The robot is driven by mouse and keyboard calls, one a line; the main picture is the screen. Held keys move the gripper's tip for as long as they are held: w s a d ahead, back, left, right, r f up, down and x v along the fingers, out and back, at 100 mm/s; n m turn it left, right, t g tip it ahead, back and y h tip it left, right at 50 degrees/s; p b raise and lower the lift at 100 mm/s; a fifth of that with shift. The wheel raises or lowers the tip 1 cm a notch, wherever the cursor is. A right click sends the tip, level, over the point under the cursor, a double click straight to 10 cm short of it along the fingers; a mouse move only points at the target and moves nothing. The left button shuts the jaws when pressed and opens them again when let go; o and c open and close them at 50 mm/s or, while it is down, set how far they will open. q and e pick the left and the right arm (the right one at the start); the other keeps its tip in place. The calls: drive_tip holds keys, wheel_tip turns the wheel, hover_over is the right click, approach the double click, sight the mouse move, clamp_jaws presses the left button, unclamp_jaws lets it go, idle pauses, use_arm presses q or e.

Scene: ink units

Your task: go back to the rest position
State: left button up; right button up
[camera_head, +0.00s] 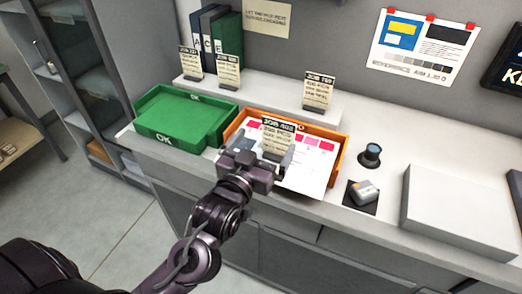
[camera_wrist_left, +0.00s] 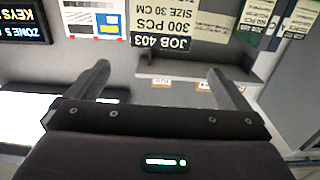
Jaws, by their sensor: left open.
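My left gripper (camera_head: 257,155) is open in front of the orange tray (camera_head: 340,160). In the left wrist view its two fingers (camera_wrist_left: 160,75) stand wide apart with nothing held between them. A cream job card (camera_head: 279,132) stands upright at the tray, just beyond the fingers. The same card (camera_wrist_left: 178,22) appears upside down in the wrist view, past the fingertips. Its foot is hidden in the head view. White sheets with pink and red patches (camera_head: 316,165) lie in the orange tray. My right gripper is in neither view.
A green tray (camera_head: 170,135) stands left of the orange one. More job cards (camera_head: 319,92) stand on the rear ledge (camera_head: 270,98). A dark round loupe-like object (camera_head: 370,153), a small grey device (camera_head: 363,192) and a white box (camera_head: 455,212) are on the right. Floor is clear at lower left.

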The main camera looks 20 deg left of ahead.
use_arm(q)
drive_tip(key=shift+s, duration=0.45)
drive_tip(key=s+a+f+m+g, duration=0.2)
drive_tip(key=s+f+g, duration=1.2)
drive_tip(key=s+f, duration=0.25)
wheel_tip(320, 180, down, 33)
drive_tip(key=s+g, duration=0.2)
drive_tip(key=s+a+f+g, duration=0.1)
drive_tip(key=s+a+f, duration=0.2)
drive_tip(key=s+f, duration=1.3)
drive_tip(key=s, duration=0.2)
drive_tip(key=shift+s+y, duration=0.3)
drive_tip(key=shift+a+f, duration=0.1)
drive_tip(key=shift+c, duration=0.3)
